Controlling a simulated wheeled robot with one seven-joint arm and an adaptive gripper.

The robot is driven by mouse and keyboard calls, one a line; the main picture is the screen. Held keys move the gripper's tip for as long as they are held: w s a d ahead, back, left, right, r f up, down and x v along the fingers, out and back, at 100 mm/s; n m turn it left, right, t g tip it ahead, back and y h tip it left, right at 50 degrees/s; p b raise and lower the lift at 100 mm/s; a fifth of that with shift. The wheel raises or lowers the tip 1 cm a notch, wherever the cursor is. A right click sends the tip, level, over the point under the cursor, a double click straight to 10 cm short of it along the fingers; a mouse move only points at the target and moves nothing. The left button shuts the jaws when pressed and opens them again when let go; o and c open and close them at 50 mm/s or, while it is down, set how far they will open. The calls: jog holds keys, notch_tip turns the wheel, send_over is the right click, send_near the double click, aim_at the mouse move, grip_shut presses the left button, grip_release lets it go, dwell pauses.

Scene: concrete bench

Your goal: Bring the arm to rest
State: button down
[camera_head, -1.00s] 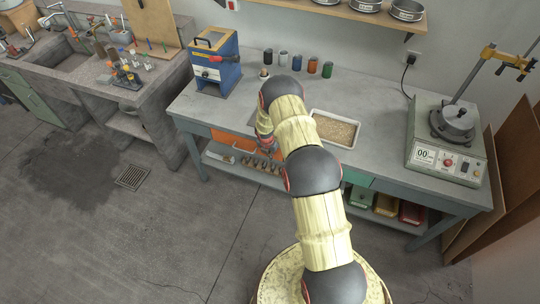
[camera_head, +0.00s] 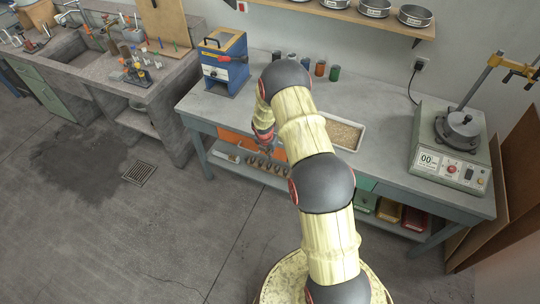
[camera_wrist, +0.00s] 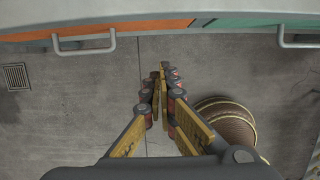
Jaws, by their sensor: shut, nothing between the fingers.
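My arm reaches from the bottom of the head view up over the front edge of the grey bench (camera_head: 388,142), bent at its dark joints. My gripper (camera_head: 268,150) hangs down at the bench's front edge, partly hidden by my own arm in that view. In the wrist view my gripper (camera_wrist: 162,68) has its fingers together, with nothing between them. It points down at bare concrete floor (camera_wrist: 90,100), in front of an orange drawer (camera_wrist: 150,27) and a green drawer (camera_wrist: 270,20) with metal handles.
On the bench stand a blue machine (camera_head: 223,62), several small jars, a tray of grain (camera_head: 345,134) and a scale-like device (camera_head: 450,150). A lower shelf holds bins (camera_head: 388,211). A concrete sink counter (camera_head: 130,85) is at left. The floor with a drain (camera_head: 139,173) is clear.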

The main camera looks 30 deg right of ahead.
jog(key=shift+s+r, duration=0.1)
jog(key=shift+r, duration=0.15)
jog(key=s+a+m+g, duration=0.1)
jog(key=s+m+g, duration=0.1)
jog(key=s+m, duration=0.65)
jog(key=s+a+r+m+t+b, duration=0.2)
jog(key=s+a+r+m, duration=0.3)
jog(key=s+r, duration=0.4)
jog(key=s+a+r+m+t+y+b, duration=0.1)
jog(key=s+a+r+m+b, duration=0.3)
jog(key=r, duration=1.3)
jog(key=s+a+r+m+t+y+b, duration=0.1)
jog(key=s+a+r+m+t+b, duration=0.2)
jog(key=s+a+r+m, duration=0.4)
jog(key=s+a+r, duration=0.4)
jog(key=s+r, duration=0.2)
jog(key=s, duration=0.1)
jog(key=shift+r+m, duration=0.2)
jog(key=shift+m, duration=0.15)
